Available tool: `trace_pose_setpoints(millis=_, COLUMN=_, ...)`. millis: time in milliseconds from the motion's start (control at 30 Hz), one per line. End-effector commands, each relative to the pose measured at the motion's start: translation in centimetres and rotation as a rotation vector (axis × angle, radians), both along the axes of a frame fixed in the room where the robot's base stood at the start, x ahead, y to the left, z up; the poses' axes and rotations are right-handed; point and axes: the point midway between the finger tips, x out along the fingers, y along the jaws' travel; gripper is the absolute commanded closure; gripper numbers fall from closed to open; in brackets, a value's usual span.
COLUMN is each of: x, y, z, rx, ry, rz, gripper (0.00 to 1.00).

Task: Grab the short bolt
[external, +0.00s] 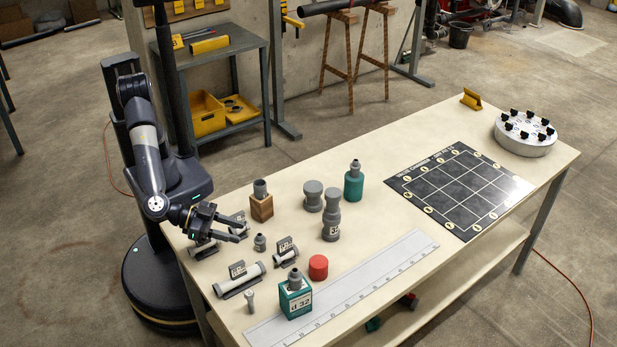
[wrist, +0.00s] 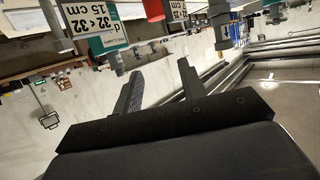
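A small grey bolt (external: 250,302) with a wider head stands upright near the front left edge of the table in the external view. It is the only bolt-shaped piece I can make out; I cannot pick it out in the wrist view. My gripper (external: 241,229) is above the left end of the table, behind and apart from the bolt. In the wrist view my gripper (wrist: 158,85) has its two fingers spread, with nothing held between them.
Labelled grey pipes (external: 240,282) lie between gripper and bolt. A teal block (external: 294,303) stands right of the bolt, with a red cylinder (external: 318,267) behind it. A long ruler (external: 350,285) runs along the front. A dark grid board (external: 460,190) lies right.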

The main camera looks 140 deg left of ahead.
Motion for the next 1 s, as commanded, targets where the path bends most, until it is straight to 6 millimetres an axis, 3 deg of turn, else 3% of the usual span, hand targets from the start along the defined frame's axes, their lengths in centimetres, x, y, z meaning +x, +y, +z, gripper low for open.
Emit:
trace_pose_setpoints(millis=33, x=1.7, y=-1.6, z=-1.1, rx=-0.004, ry=0.002, rz=-0.001, gripper=0.61)
trace_pose_setpoints(millis=200, x=5.9, y=-6.4, z=-3.3, rx=-0.023, ry=0.018, rz=0.006, gripper=0.61)
trace_pose_setpoints(millis=500, x=9.2, y=-11.8, z=-5.9, rx=-0.056, ry=0.05, rz=0.004, gripper=0.61)
trace_pose_setpoints(millis=667, x=9.8, y=-12.0, z=-6.4, rx=-0.06, ry=0.056, rz=0.004, gripper=0.61)
trace_pose_setpoints(millis=1000, x=12.6, y=-8.6, z=-8.2, rx=-0.059, ry=0.055, rz=0.006, gripper=0.61)
